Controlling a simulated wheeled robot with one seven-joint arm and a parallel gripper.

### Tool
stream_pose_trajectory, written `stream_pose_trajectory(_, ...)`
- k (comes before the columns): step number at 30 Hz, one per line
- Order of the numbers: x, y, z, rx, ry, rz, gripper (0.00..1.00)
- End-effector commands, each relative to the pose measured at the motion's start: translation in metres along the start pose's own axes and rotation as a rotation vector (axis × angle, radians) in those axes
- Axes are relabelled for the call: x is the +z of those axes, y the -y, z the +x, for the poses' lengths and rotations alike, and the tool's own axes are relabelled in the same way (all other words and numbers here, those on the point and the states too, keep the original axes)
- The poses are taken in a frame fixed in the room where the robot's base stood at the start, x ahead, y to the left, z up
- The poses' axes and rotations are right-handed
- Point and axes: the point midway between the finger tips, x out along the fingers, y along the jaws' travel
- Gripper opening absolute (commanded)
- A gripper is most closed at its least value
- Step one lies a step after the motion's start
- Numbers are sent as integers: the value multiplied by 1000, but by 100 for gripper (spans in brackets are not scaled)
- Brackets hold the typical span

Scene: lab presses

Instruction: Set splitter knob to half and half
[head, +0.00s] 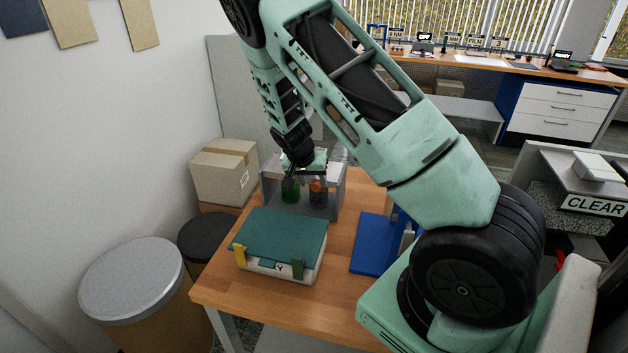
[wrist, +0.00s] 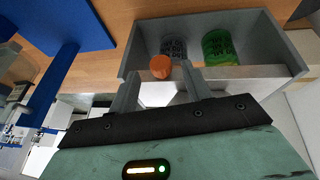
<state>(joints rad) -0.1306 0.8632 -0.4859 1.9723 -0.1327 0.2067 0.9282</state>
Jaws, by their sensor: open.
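An orange round knob (wrist: 160,67) shows in the wrist view at the near rim of a grey open box (wrist: 130,62). In the head view the orange knob (head: 316,185) is small beside my gripper. I cannot make out a pointer or marks on it, so its setting cannot be read. My gripper (wrist: 161,78) is open, its two fingers on either side of the knob in the picture. I cannot tell whether they touch it. In the head view my gripper (head: 304,173) is over the grey box (head: 333,205), partly dark and hidden.
A green container (wrist: 218,48) and a dark grey one (wrist: 174,47) with lettering stand inside the box. A teal-lidded case (head: 280,235) is in front of it on the wooden table (head: 342,240). A blue press base (head: 372,250) stands to the right. A cardboard box (head: 224,172) is left.

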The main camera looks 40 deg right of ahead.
Motion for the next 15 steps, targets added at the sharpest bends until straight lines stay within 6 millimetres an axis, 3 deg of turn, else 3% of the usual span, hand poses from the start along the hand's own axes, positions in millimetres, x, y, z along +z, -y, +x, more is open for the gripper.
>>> stream_pose_trajectory(6, -1, 0, 20, 1, 0, 0, 49)
stream_pose_trajectory(15, 0, 0, 26, 0, 0, 0, 49)
